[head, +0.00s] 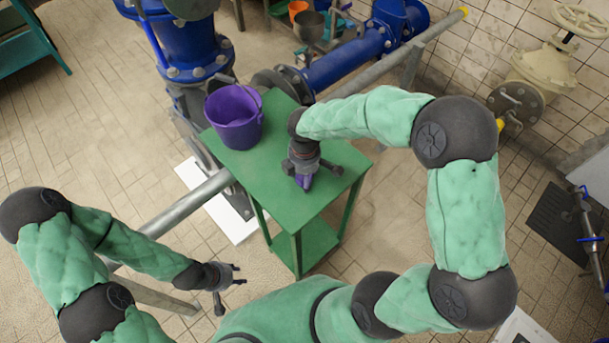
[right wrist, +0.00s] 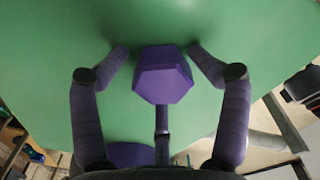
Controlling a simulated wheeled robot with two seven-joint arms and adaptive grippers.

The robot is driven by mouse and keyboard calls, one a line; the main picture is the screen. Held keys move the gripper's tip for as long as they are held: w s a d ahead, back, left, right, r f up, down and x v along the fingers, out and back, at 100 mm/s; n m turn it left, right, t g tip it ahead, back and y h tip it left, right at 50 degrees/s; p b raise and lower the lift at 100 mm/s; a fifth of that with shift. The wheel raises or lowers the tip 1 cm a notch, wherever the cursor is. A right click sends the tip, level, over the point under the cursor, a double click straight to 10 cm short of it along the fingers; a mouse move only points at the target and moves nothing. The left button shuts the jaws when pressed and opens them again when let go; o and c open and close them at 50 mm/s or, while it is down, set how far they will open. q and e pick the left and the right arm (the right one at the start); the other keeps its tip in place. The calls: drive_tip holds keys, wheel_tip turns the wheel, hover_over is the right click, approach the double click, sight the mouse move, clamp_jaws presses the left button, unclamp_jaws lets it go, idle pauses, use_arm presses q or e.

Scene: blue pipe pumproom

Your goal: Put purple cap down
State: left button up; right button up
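The purple cap (right wrist: 163,78) is a faceted block between the fingers of my right gripper (right wrist: 160,60). Two bent fingers come close to its left and right sides, and a third finger meets its lower edge. In the head view, the cap (head: 304,182) shows just under my right gripper (head: 304,170), over the near right part of the green table (head: 300,212). I cannot tell whether the cap touches the tabletop. My left gripper (head: 228,280) is open and empty, low at the left, away from the table.
A purple bucket (head: 233,120) stands on the table's far left part. Blue pipes (head: 350,65) and a grey pipe (head: 185,207) run close behind and beside the table. The near and right tabletop is mostly clear. A cream valve (head: 545,70) is at the right wall.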

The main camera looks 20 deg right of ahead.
drive_tip(key=shift+s+a+f, duration=0.1)
drive_tip(key=shift+s+f, duration=0.3)
drive_tip(key=shift+f, duration=0.15)
wheel_tip(320, 180, up, 14)
drive_tip(key=p, duration=0.4)
drive_tip(key=shift+w+p, duration=0.2)
drive_tip(key=shift+p, duration=0.2)
